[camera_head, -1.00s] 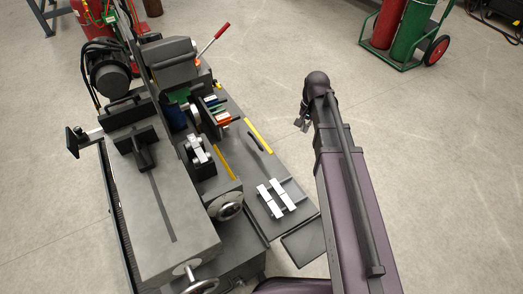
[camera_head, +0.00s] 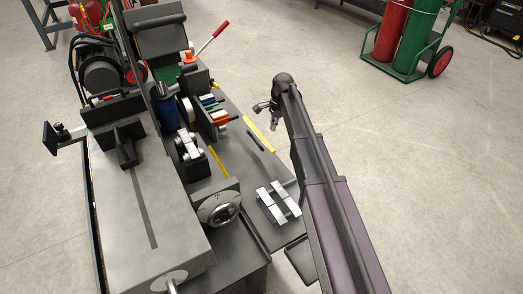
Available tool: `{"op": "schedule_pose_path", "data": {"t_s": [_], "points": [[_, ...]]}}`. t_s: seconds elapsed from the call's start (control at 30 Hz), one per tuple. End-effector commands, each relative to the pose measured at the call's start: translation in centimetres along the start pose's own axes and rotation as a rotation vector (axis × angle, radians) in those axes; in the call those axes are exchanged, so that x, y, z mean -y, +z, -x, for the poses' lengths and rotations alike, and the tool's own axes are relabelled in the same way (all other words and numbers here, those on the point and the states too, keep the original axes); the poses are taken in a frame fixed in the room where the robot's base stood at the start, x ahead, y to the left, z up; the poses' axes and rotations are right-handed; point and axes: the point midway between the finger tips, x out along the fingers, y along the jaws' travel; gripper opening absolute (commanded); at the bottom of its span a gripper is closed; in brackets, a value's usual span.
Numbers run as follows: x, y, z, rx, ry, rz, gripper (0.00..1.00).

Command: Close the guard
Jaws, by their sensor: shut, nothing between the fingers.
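A grey metal machine fills the left half of the view. A boxy dark grey hood (camera_head: 155,36) at its far end looks like the guard; it sits raised above the blue cylinder (camera_head: 167,112) and the tool parts, which show uncovered. My arm reaches in from the lower right. My gripper (camera_head: 273,123) is small in the picture, shut and empty, pointing down. It is to the right of the machine's tray, apart from the hood and the machine.
A red-handled lever (camera_head: 212,37) sticks up right of the hood. Silver blocks (camera_head: 278,203) lie on the dark side tray (camera_head: 252,178). A handwheel (camera_head: 220,209) stands nearer. A gas-cylinder cart (camera_head: 407,68) is at the back right. Floor (camera_head: 330,85) between is clear.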

Motion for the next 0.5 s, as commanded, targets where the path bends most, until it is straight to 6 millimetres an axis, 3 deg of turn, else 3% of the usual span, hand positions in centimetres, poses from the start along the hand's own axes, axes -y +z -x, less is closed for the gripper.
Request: {"op": "schedule_pose_path", "data": {"t_s": [0.1, 0.5], "points": [[0.85, -0.08, -0.88, 0.004, 0.001, -0.021, 0.00], [0.94, -0.06, -0.85, 0.006, 0.002, -0.030, 0.00]]}}
